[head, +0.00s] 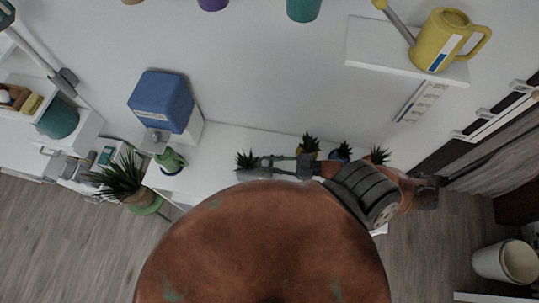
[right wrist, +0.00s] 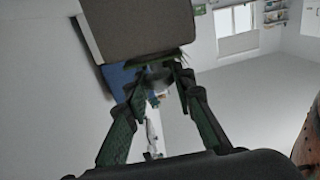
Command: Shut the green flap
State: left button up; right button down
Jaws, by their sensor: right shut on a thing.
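I cannot make out a green flap in either view. My right gripper (head: 250,168) reaches in from the right over the white desk in the head view, its fingers pointing left. The tips are at a small dark spiky plant (head: 246,157). In the right wrist view the gripper (right wrist: 157,72) has dark leaves between its tips, and it is shut on the small plant. A grey-brown panel (right wrist: 140,25) stands just beyond the tips there. My left gripper is not in view.
A blue box (head: 161,100), a green cactus figure (head: 171,160) and a large potted plant (head: 122,178) are to the left. A yellow watering can (head: 440,42) sits on a wall shelf (head: 375,47). A white bin (head: 506,262) stands lower right.

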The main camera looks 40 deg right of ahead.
jog(key=c, duration=1.7)
grip_release()
jog(key=shift+o, duration=0.2)
jog(key=v, duration=1.2)
